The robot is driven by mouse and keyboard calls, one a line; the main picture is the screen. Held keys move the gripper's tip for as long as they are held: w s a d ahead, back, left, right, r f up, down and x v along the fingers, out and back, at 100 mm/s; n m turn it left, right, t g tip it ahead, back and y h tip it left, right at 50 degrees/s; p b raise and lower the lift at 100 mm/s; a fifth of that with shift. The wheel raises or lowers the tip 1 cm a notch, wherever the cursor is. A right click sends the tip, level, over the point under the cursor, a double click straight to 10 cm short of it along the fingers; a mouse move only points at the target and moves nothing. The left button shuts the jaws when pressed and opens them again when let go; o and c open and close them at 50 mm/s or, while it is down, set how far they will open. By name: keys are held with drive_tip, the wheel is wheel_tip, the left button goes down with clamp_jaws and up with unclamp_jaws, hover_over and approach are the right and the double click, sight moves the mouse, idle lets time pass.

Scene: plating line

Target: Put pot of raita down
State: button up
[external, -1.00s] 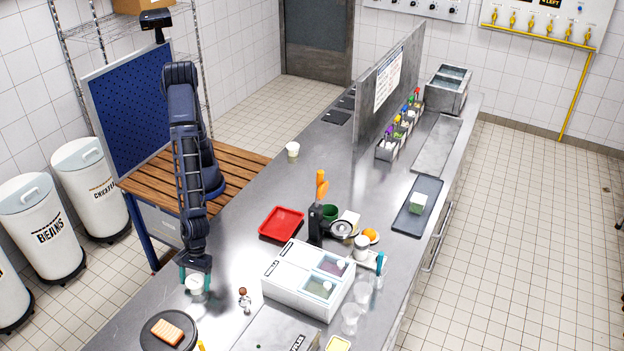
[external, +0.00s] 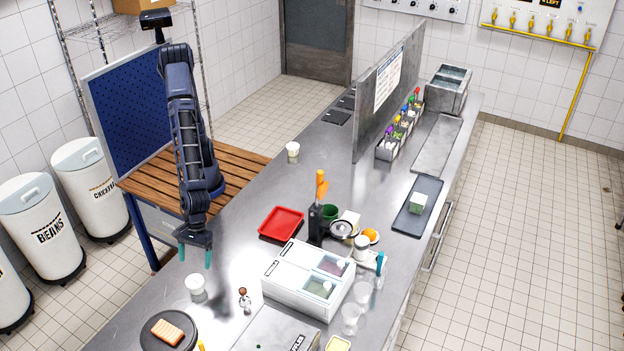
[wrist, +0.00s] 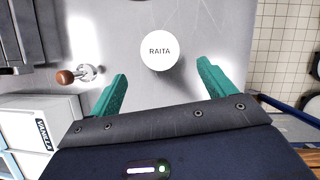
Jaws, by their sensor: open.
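The pot of raita (external: 195,284) is a small white tub standing upright on the steel counter, near its left edge. In the wrist view its round white lid (wrist: 160,50) reads "RAITA" and lies beyond and between my fingertips. My gripper (external: 195,256) has two green fingers, spread apart and empty, above and behind the pot in the external view. It also shows open in the wrist view (wrist: 161,82), with no finger touching the pot.
A dark round plate (external: 153,343) with an orange block is in front. A white two-lid container (external: 283,280) and a red tray (external: 281,223) stand further right. Bare counter surrounds the pot.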

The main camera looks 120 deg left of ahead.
drive_tip(key=a+r+m+t+y, duration=0.1)
drive_tip(key=a+r+m, duration=0.55)
drive_tip(key=a, duration=0.65)
drive_tip(key=a+r+m+t, duration=0.1)
drive_tip(key=a+r+m, duration=0.2)
drive_tip(key=a+r, duration=0.8)
drive_tip(key=s+a+m+y, duration=0.1)
drive_tip(key=s+a+m, duration=0.2)
drive_tip(key=s+a, duration=0.2)
drive_tip(key=s+a+r+m+t+y, duration=0.1)
drive_tip(key=s+a+m, duration=0.3)
drive_tip(key=a, duration=0.7)
drive_tip(key=s+a+m+y, duration=0.1)
drive_tip(key=s+a+m, duration=0.2)
drive_tip(key=s+a, duration=0.3)
drive_tip(key=shift+a+r+m+t+y, duration=0.2)
drive_tip(key=shift+a+m+t+y, duration=0.15)
drive_tip(key=shift+a, duration=0.7)
